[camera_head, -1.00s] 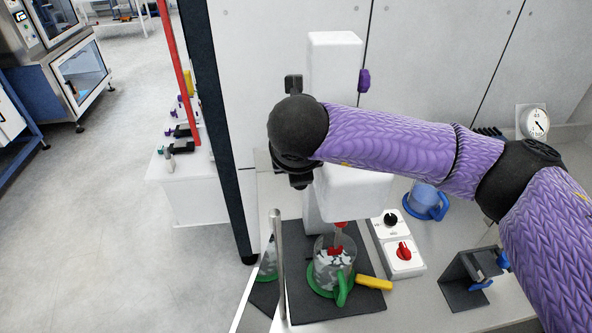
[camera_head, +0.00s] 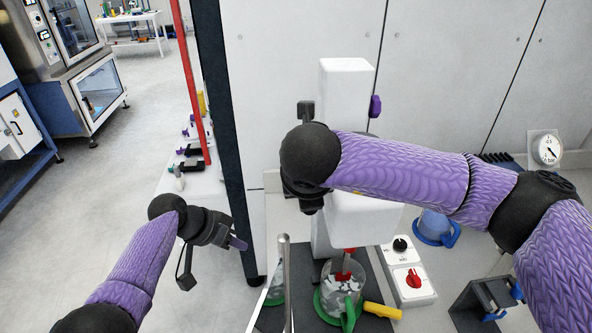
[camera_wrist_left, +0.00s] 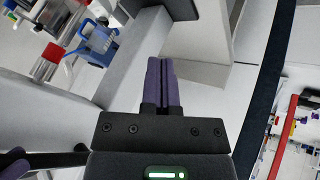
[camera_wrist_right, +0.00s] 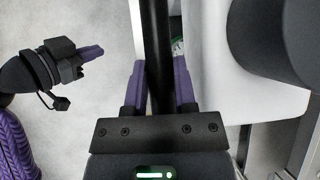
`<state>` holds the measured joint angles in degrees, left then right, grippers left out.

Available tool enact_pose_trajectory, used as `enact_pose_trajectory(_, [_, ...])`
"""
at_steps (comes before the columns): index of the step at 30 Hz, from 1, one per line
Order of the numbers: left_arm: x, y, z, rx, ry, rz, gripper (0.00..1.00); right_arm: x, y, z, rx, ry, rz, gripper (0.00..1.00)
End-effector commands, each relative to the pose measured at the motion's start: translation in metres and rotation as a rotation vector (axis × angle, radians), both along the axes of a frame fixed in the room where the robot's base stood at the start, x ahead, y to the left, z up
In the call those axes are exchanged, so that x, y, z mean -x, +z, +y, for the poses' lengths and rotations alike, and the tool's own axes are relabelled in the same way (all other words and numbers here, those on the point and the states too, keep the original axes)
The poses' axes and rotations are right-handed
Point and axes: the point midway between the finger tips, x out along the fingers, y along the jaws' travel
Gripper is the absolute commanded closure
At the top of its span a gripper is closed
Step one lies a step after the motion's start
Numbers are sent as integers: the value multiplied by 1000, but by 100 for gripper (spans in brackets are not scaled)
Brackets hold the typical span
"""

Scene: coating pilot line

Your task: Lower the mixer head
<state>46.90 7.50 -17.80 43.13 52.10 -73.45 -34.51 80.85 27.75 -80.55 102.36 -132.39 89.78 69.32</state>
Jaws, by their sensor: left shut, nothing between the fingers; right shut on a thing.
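The mixer has a white column (camera_head: 345,85) with a purple knob (camera_head: 375,106) on its side. Its white head (camera_head: 365,217) is above a clear beaker (camera_head: 341,288) with pale pieces in it, and a red part reaches into the beaker. My right gripper is shut on a black bar (camera_wrist_right: 156,30) beside a white body in the right wrist view, its fingers (camera_wrist_right: 159,78) on either side; in the head view my right arm hides this grip. My left gripper (camera_head: 238,243) is shut and empty, left of the mixer, and also shows in its own view (camera_wrist_left: 162,68).
The beaker has a green holder, with a yellow handle (camera_head: 382,310) beside it. A control box (camera_head: 412,288) with black and red knobs, a blue jug (camera_head: 434,226) and a dark stand (camera_head: 476,302) are to the right. A dark post (camera_head: 222,130) rises left of the mixer.

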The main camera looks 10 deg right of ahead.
Motion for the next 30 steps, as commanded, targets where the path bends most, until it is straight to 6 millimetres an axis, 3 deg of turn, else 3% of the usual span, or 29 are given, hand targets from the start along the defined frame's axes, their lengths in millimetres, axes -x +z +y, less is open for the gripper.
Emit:
enact_pose_trajectory(1, [-17,56,-10,50,-100,-71,100,1,-2,0,1,0,6,100])
enact_pose_trajectory(3, [-23,131,-23,113,-274,-159,100,1,-2,0,1,0,6,100])
enact_pose_trajectory(6, [-13,216,-34,165,-500,-277,100,1,-2,0,1,0,6,100])
enact_pose_trajectory(9, [3,270,-37,184,-667,-359,100,1,-2,0,1,0,6,100])
enact_pose_trajectory(11, [10,288,-38,188,-728,-387,100,1,-2,0,1,0,6,100])
enact_pose_trajectory(13, [15,297,-40,190,-767,-403,100,1,-2,0,1,0,6,100])
enact_pose_trajectory(16, [17,292,-49,192,-780,-407,100,1,-2,0,1,0,5,100])
enact_pose_trajectory(27, [21,240,-110,192,-775,-403,100,1,-2,0,1,0,5,100])
enact_pose_trajectory(30, [22,223,-116,192,-771,-402,100,1,-2,0,1,0,5,100])
